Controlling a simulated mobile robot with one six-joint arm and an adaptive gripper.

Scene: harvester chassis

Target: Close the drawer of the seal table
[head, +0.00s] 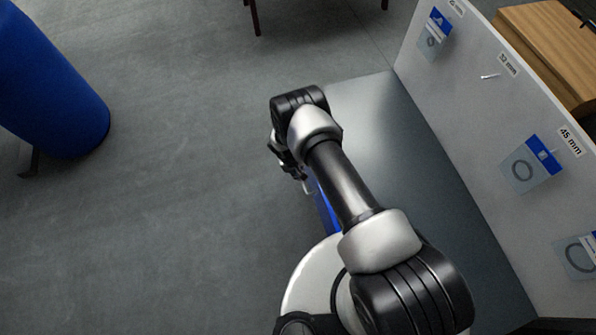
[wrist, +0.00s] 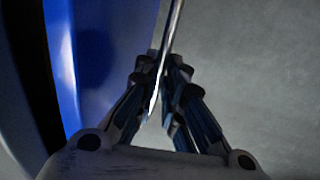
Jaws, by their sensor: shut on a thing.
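The seal table (head: 395,135) is on the right in the head view, with a grey top. A blue strip at its left edge, apparently the drawer (head: 325,212), shows beside my arm, which hides most of it. In the wrist view the blue drawer front (wrist: 95,65) fills the left side. My gripper (wrist: 163,75) is shut on a thin metal handle (wrist: 177,22) beside this front. In the head view my gripper (head: 290,168) is at the table's left edge, partly hidden by my wrist. How far the drawer stands out is hard to tell.
A pale board (head: 470,90) rises along the table's right side, with bagged rings (head: 533,163) and size labels. A wooden box (head: 550,45) is behind it. A blue cylinder (head: 50,85) stands at far left. The grey floor (head: 180,190) between is clear.

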